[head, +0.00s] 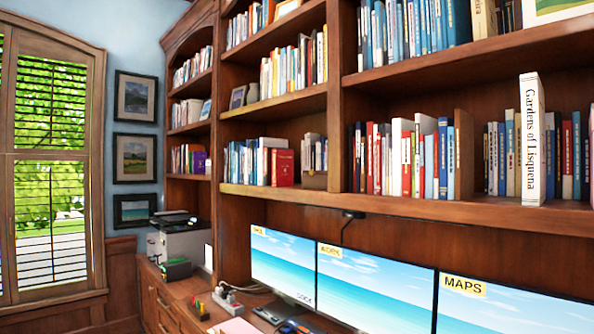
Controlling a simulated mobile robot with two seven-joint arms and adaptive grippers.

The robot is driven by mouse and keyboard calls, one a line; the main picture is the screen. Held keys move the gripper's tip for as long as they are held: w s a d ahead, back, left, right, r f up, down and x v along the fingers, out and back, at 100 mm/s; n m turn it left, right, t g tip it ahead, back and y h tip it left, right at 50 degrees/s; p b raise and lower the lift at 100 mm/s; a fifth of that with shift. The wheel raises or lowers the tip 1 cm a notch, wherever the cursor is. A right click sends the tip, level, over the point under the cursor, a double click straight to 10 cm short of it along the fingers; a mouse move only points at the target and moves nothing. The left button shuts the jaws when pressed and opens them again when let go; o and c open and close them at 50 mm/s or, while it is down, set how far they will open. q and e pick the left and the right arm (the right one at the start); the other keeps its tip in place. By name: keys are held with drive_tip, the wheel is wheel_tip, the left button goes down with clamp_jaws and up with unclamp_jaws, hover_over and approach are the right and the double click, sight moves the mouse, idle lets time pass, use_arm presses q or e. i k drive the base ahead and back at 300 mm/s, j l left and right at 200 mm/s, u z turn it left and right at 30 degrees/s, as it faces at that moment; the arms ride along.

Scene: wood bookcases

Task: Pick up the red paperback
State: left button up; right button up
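Several red books show in the head view, and I cannot tell which is the red paperback. A red book (283,167) stands on the middle shelf with its cover partly facing me. A thin red spine (369,157) and several other red spines stand in the row on the shelf to the right. Another red spine (567,159) stands near the right edge, to the right of a white book titled "Gardens of Lisquena" (532,140). Neither of my grippers is in view.
Wood bookcase shelves (460,209) run above a desk with several monitors (370,288). A printer (180,240) and power strip (228,302) sit on the counter at left. A shuttered window (50,170) is at far left.

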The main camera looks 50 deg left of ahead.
sight(282, 160)
drive_tip(key=k+j+z, duration=0.1)
drive_tip(key=j+z, duration=0.2)
drive_tip(key=j, duration=1.2)
drive_tip(key=k+j+z, duration=0.1)
drive_tip(key=j, duration=0.4)
drive_tip(key=k+j, duration=0.1)
drive_tip(key=j, duration=0.4)
drive_tip(key=j+z, duration=0.1)
drive_tip(key=j, duration=0.4)
drive_tip(key=k, duration=0.05)
